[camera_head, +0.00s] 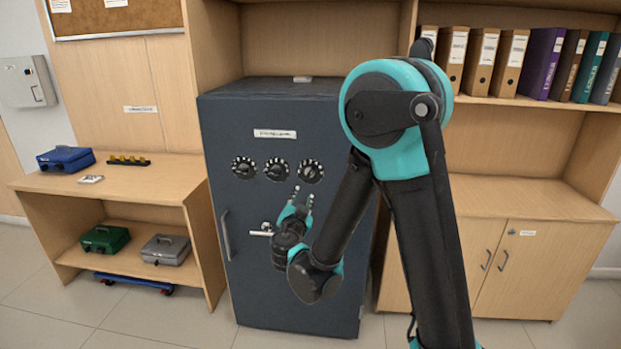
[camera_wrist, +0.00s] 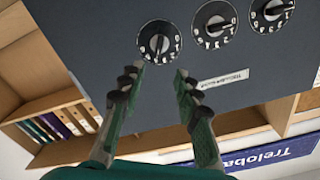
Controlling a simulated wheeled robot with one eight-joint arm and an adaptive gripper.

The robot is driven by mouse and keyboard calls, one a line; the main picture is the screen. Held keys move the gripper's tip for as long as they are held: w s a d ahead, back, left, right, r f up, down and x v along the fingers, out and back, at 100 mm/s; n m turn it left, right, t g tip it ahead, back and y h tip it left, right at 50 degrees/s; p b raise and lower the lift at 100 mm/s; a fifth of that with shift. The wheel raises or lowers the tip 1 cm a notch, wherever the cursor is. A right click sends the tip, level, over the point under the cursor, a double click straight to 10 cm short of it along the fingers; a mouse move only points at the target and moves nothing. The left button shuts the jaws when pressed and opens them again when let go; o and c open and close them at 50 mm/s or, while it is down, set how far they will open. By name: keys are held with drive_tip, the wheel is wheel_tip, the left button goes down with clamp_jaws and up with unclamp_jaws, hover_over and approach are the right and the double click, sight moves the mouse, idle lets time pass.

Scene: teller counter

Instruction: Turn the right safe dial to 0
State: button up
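The dark grey safe (camera_head: 290,215) stands in the middle of the head view, with three round black dials in a row on its door. The right dial (camera_head: 310,172) has white marks around its rim and a ridged knob; it shows at the left in the wrist view (camera_wrist: 160,41), which sees the safe upside down. Its exact setting is too small to read. The middle dial (camera_head: 277,170) and left dial (camera_head: 244,167) sit beside it. My gripper (camera_head: 304,196) is open and empty, just below the right dial. In the wrist view its fingertips (camera_wrist: 160,70) are apart, with the dial between and beyond them.
The safe's lever handle (camera_head: 262,229) is close to my gripper's left, and a long pull handle (camera_head: 227,235) is further left. A cabinet (camera_head: 530,245) and binder shelf stand right. A desk with cash boxes (camera_head: 66,159) stands left. Floor is clear at front left.

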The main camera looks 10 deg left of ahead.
sight(309, 176)
drive_tip(key=w, duration=1.5)
drive_tip(key=shift+d, duration=0.3)
drive_tip(key=shift+c, duration=0.6)
clamp_jaws()
